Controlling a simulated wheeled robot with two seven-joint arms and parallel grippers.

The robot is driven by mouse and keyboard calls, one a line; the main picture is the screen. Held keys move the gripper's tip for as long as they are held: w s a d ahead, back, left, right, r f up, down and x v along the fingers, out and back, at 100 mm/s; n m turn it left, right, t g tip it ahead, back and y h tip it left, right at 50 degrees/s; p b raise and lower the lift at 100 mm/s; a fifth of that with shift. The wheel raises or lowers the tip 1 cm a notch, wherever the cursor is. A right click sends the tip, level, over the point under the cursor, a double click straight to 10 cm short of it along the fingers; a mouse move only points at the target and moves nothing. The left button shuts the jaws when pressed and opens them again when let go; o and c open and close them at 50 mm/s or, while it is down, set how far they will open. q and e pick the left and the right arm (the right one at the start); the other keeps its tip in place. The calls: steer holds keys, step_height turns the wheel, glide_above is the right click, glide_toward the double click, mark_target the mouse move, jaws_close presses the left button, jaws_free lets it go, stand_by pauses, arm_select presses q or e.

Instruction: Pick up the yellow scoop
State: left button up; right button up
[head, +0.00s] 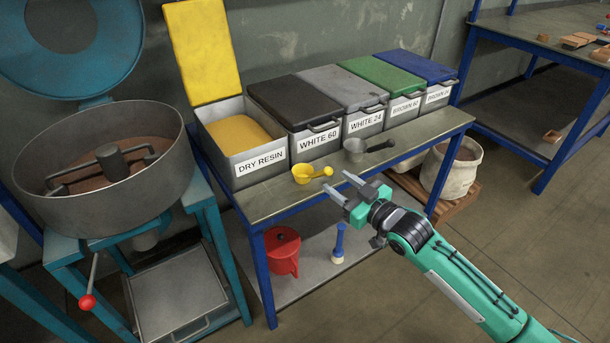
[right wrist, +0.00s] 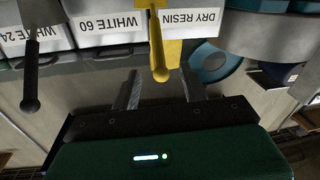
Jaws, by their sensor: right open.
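The yellow scoop (head: 305,174) lies on the bench top in front of the DRY RESIN bin (head: 245,150), its handle pointing right. My right gripper (head: 346,188) is open and empty, to the right of the scoop's handle end and apart from it. In the right wrist view the scoop's yellow handle (right wrist: 158,55) shows between my two fingers (right wrist: 163,90), ahead of them. Its bowl is mostly cut off at the top of that view. My left gripper is in neither view.
A dark grey scoop (head: 358,149) lies to the right, in front of the WHITE 24 bin (head: 345,88). Several lidded bins line the back of the bench (head: 285,202). A round mixer pan (head: 105,170) stands at the left. A red jug (head: 283,250) sits on the lower shelf.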

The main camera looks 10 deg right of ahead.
mark_target(325, 172)
steer(key=shift+r+x, duration=0.15)
steer(key=shift+x, duration=1.25)
steer(key=shift+r+x, duration=0.15)
steer(key=shift+x, duration=1.2)
jaws_close()
